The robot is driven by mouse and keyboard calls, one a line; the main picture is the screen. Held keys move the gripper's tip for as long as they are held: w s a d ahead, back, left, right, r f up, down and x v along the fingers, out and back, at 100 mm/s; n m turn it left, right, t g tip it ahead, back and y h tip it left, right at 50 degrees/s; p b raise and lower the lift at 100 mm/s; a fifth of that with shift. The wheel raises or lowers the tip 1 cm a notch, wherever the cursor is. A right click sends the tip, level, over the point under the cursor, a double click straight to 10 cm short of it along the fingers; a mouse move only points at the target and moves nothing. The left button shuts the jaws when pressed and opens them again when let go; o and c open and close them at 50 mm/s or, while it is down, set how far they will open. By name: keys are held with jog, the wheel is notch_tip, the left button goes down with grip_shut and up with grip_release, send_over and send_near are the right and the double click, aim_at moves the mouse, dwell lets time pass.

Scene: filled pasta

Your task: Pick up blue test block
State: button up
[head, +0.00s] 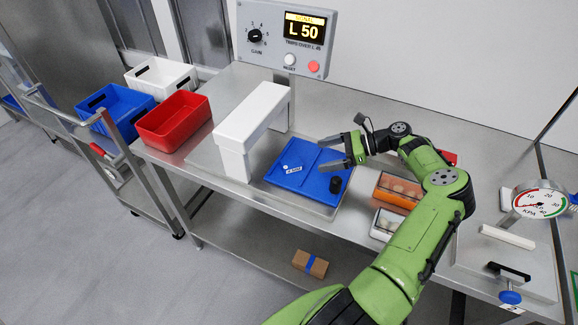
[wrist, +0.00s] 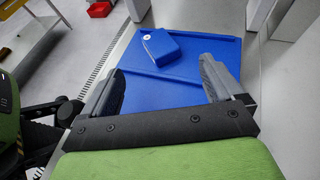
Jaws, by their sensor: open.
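The blue test block (wrist: 162,48) lies on a blue tray (wrist: 190,75), toward its far left part in the wrist view, with a small round white mark on one corner. In the head view the block (head: 292,164) blends into the blue tray (head: 312,187); a white dot and a small label show there. My gripper (head: 336,152) is open and empty above the tray's far right side. In the wrist view the block lies ahead of and beyond the two spread fingers of my gripper (wrist: 162,82), apart from them.
A white bridge-shaped frame (head: 250,125) stands left of the tray. Orange-fronted (head: 398,190) and clear bins with round pieces are to the right. A red bin (head: 172,121) sits at the table's left end.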

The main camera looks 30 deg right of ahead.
aim_at(294, 162)
jog(key=b+x, duration=0.1)
jog(key=x, duration=0.8)
jog(key=shift+w+a+f, duration=0.2)
jog(key=shift+a, duration=0.15)
